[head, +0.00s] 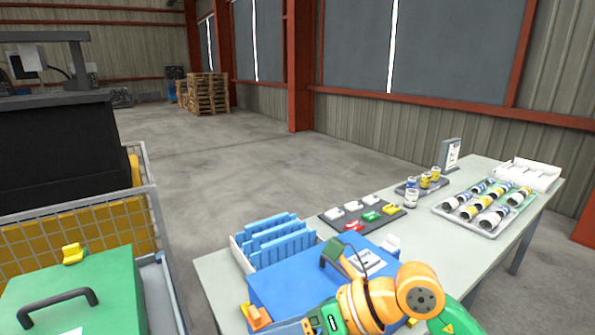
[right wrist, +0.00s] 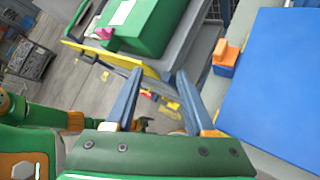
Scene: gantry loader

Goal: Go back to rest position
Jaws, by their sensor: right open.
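My right gripper (right wrist: 158,72) is open in the right wrist view, with its two blue-grey fingers apart and nothing between them. In that view it hangs beside the blue case (right wrist: 275,85) and points towards the cart side. In the head view the orange and green links of my right arm cross the lower middle, in front of the blue case (head: 285,285); the fingertips cannot be made out there. My left gripper does not show clearly in either view.
A grey-green table (head: 222,290) holds a blue rack (head: 280,240), a dark tray of coloured blocks (head: 333,217) and a tray of cylinders (head: 455,227). A green box (head: 115,285) with a black handle stands left, by a mesh cart. The floor (head: 230,165) between is clear.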

